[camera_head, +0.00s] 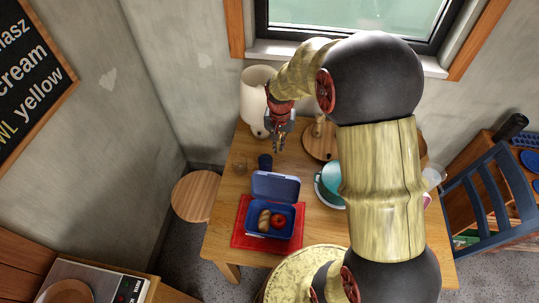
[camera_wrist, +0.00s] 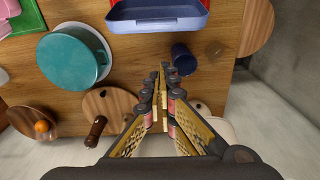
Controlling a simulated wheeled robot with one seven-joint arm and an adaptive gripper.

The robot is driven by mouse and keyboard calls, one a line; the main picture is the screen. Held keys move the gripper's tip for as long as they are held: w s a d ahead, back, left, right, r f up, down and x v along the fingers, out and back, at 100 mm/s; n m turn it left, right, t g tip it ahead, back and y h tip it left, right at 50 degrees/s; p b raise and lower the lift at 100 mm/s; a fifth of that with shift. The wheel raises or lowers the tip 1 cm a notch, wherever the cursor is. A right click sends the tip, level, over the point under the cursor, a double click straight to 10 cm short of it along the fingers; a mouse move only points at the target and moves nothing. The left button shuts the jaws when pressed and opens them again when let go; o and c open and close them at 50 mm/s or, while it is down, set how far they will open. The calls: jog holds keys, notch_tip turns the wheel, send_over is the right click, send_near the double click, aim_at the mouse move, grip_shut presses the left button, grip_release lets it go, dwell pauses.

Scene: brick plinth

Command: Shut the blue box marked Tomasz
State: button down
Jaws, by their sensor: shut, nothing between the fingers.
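The blue box (camera_head: 270,219) stands open on a red mat (camera_head: 240,239) at the table's front left. Its lid (camera_head: 275,187) stands raised at the back edge. A bread roll (camera_head: 264,221) and a red round fruit or vegetable (camera_head: 278,221) lie inside. No name can be read on the box. My gripper (camera_head: 279,148) is shut and empty, above the table behind the box. In the wrist view its fingertips (camera_wrist: 162,72) are together, apart from the lid.
A dark blue cup (camera_head: 265,162) stands between my gripper and the lid. A teal pot (camera_wrist: 73,57) is right of the box in the head view, partly hidden by my arm. A white cylinder (camera_head: 257,100) stands at the back. A round stool (camera_head: 195,196) is left.

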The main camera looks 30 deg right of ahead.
notch_tip(320, 180, down, 10)
jog(key=w, duration=0.1)
jog(key=s, duration=0.1)
jog(key=s+a, duration=0.1)
jog(key=s+r, duration=0.1)
jog(key=shift+a+r+b, duration=0.1)
jog(key=shift+a+b, duration=0.2)
jog(key=shift+b, duration=0.05)
jog(key=shift+s, duration=0.1)
